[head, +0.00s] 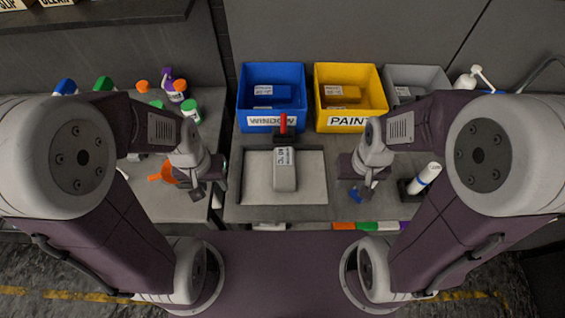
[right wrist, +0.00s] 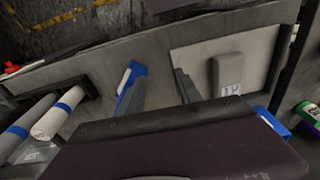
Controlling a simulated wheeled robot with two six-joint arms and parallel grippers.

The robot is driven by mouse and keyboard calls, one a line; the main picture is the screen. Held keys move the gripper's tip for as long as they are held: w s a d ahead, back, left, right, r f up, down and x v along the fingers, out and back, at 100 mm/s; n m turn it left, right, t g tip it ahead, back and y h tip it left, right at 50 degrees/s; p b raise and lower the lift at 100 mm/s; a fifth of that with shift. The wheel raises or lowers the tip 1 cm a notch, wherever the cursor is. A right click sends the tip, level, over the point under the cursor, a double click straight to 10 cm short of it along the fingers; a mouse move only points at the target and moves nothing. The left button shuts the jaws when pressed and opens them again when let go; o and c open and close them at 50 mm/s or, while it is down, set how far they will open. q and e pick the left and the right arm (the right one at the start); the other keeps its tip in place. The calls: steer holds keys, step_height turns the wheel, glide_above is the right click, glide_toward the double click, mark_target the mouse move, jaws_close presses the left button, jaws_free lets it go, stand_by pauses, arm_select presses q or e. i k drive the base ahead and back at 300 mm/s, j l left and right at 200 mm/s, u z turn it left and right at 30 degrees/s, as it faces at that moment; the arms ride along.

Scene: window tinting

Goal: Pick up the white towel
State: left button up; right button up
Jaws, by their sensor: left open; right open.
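A pale, flat, towel-like sheet or mat (head: 310,180) lies on the table in the middle, and it also shows in the right wrist view (right wrist: 190,58). A grey-white block with a label (head: 285,175) rests on it; I cannot tell whether either is the white towel. A small white strip (head: 388,226) shows at the table's front edge beside green and orange ones. My left gripper (head: 207,190) is open, left of the pale sheet. My right gripper (head: 367,187) is open, right of it, beside a blue tool (head: 354,194). That tool also shows in the right wrist view (right wrist: 131,78).
Blue (head: 271,97), yellow (head: 349,97) and grey (head: 416,79) bins stand at the back. Several bottles and an orange tool (head: 163,172) are on the left table. A gap separates the tables.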

mark_target(284, 167)
steer(key=k+j, duration=0.1)
steer(key=j, duration=0.35)
steer(key=k+j, duration=0.1)
steer(key=j, duration=0.35)
steer(key=k+j+z, duration=0.1)
steer(key=j, duration=0.35)
steer(key=k+j, duration=0.1)
steer(key=j, duration=0.35)
